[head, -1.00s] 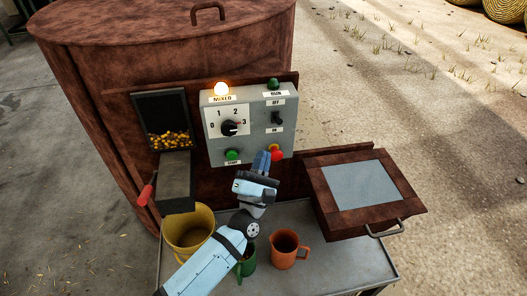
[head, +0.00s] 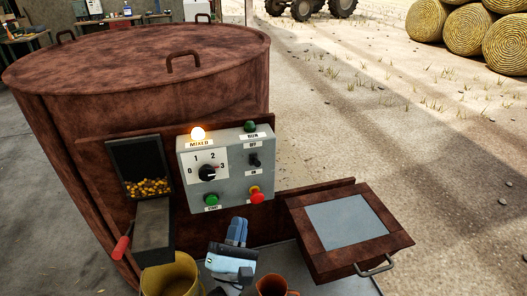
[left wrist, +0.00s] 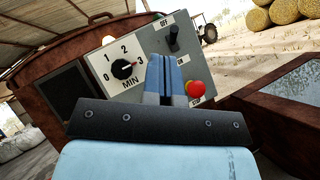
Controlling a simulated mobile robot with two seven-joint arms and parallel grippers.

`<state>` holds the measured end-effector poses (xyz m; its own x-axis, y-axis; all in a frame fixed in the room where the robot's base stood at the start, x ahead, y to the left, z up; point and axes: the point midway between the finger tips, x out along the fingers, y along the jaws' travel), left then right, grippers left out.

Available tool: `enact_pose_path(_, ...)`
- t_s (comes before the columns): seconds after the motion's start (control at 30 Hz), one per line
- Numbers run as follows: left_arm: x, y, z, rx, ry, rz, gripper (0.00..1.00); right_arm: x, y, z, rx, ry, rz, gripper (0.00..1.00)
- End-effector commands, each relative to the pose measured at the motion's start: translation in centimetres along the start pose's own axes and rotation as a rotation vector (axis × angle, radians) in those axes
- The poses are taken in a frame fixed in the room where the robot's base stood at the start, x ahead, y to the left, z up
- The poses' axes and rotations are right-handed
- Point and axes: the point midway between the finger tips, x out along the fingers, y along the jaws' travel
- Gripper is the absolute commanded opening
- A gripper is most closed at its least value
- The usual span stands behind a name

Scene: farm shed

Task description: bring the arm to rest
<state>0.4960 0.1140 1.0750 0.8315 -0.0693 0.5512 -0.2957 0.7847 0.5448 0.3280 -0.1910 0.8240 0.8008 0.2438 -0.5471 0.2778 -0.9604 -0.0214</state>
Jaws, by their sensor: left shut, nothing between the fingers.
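My left gripper (head: 237,232) is shut and empty. In the head view it is below the grey control box (head: 218,165), apart from the red stop button (head: 256,195). In the left wrist view the shut fingers (left wrist: 166,78) point toward the control box, with the red button (left wrist: 195,89) just right of them. The box has a dial (head: 208,173) near 3, a green start button (head: 211,200) and an off/on switch (head: 255,160). The lamp marked mixed (head: 198,133) glows; the lamp marked run (head: 250,126) is dark green. My right gripper is not in view.
The large rusty drum (head: 150,85) stands behind the panel. A chute with yellow grain (head: 147,187) and a red-handled lever (head: 121,248) are on the left. A yellow bucket (head: 170,277) and an orange jug (head: 271,287) stand below. A lidded brown box (head: 349,229) is at right.

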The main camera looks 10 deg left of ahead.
Motion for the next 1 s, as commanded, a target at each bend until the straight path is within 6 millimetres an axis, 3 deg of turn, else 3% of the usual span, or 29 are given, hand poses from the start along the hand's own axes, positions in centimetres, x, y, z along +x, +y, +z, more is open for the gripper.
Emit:
enact_pose_path(0.13,-0.7,-0.2,-0.1,0.103,0.004,-0.049,0.00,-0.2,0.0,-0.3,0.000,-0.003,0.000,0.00)
enact_pose_path(0.27,-3.4,-1.0,-0.9,0.453,-0.008,-0.218,0.00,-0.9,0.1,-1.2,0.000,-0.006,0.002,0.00)
enact_pose_path(0.37,-7.1,-1.8,-2.2,0.848,-0.059,-0.425,0.00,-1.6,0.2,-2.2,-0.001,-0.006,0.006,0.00)
enact_pose_path(0.5,-13.5,-1.9,-4.8,1.389,-0.224,-0.749,0.00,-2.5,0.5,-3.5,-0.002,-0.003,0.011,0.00)
enact_pose_path(0.63,-19.3,-0.9,-7.1,1.764,-0.439,-1.016,0.00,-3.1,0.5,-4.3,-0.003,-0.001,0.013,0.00)
enact_pose_path(0.8,-24.1,0.6,-8.8,2.010,-0.675,-1.231,0.00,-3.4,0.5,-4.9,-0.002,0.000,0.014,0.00)
enact_pose_path(1.0,-25.1,1.0,-9.3,2.059,-0.735,-1.276,0.00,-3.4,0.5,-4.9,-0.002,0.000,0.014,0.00)
